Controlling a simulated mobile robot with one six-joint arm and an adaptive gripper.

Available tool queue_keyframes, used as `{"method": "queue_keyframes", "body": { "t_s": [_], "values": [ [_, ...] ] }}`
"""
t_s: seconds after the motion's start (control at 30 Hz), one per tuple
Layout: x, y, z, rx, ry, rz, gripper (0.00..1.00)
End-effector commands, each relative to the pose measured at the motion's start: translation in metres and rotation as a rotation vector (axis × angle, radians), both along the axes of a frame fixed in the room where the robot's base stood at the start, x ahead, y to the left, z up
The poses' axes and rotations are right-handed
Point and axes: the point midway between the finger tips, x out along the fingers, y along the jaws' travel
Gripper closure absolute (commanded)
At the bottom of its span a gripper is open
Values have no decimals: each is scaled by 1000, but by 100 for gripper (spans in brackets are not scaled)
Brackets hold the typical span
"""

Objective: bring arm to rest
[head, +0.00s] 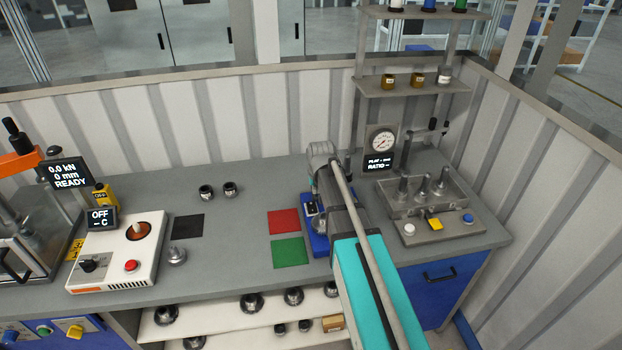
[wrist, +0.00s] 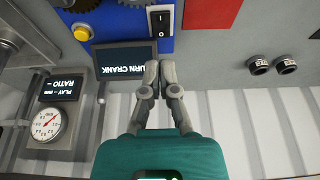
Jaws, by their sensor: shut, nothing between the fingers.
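My gripper (wrist: 160,68) shows in the wrist view with its two grey fingers together and nothing between them. The fingertips appear in front of the right edge of a dark screen reading "TURN CRANK" (wrist: 122,62), beside the blue unit. I cannot tell whether they touch anything. In the head view my arm reaches in from the lower right over the bench, and its links partly hide the blue unit (head: 320,243). The fingers cannot be made out clearly there.
Right of my arm stands a grey unit with a gauge (head: 382,141) and several metal posts. A red square (head: 284,221) and green square (head: 290,252) lie to the left. Two small metal parts (head: 218,190) sit farther left. A hot plate box (head: 117,252) is at far left.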

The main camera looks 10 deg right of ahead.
Motion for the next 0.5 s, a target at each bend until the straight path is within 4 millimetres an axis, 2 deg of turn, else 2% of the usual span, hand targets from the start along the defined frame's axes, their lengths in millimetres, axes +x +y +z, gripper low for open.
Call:
{"method": "queue_keyframes", "body": {
  "t_s": [0.17,0.27,0.37,0.5],
  "values": [
    [-18,4,-7,1,20,3,100],
    [-42,9,-15,3,48,9,100],
    [-75,16,-25,4,89,15,100],
    [-129,26,-41,6,158,26,100]
  ]
}}
